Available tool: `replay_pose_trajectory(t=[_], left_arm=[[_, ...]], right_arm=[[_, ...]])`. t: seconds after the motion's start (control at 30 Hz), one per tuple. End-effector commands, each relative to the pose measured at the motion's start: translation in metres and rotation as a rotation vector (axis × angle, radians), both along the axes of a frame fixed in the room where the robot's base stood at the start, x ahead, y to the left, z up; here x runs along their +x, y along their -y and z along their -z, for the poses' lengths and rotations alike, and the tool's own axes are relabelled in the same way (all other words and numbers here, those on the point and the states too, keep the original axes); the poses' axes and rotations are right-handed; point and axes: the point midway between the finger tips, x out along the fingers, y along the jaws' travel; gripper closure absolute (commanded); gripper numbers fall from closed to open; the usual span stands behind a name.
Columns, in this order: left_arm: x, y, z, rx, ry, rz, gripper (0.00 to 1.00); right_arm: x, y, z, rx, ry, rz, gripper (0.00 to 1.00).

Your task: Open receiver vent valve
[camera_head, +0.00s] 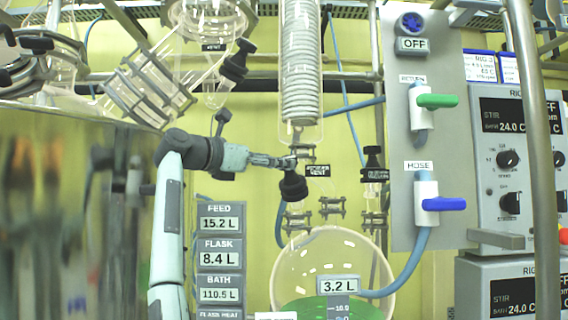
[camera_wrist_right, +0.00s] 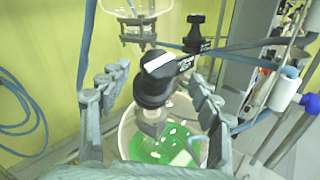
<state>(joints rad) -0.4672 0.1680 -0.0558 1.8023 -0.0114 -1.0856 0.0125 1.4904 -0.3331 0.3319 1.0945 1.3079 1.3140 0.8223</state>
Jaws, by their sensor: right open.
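The receiver vent valve has a black knob (camera_head: 293,186) beside its label (camera_head: 317,170), above the round receiver flask (camera_head: 376,262). In the right wrist view the same knob (camera_wrist_right: 152,88) with a white stripe shows between my fingers. My right gripper (camera_head: 288,161) reaches in from the left, with its fingertips at the top of the knob. In the wrist view the right gripper (camera_wrist_right: 160,84) is open, one finger on each side of the knob, with a gap at both sides. Whether a finger touches it is unclear. My left gripper is not in view.
A second black valve (camera_head: 374,160) stands right of the vent, also seen in the wrist view (camera_wrist_right: 195,38). A panel (camera_head: 402,205) with green (camera_head: 437,101) and blue (camera_head: 444,204) handles is further right. A glass coil condenser (camera_head: 300,70) hangs above. Blue hoses run nearby.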

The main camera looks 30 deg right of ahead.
Motion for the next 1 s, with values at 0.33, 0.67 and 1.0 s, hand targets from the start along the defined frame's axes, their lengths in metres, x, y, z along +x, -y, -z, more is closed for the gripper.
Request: replay_pose_trajectory(t=[0.33,0.67,1.0], left_arm=[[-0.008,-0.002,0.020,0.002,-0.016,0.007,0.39],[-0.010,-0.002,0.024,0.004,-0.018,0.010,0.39],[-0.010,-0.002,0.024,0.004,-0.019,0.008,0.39]], right_arm=[[0.011,0.047,0.000,0.000,-0.002,0.001,0.37],[0.012,0.051,0.001,0.000,-0.002,0.000,0.37],[0.012,0.051,0.001,0.000,-0.002,0.000,0.78]])
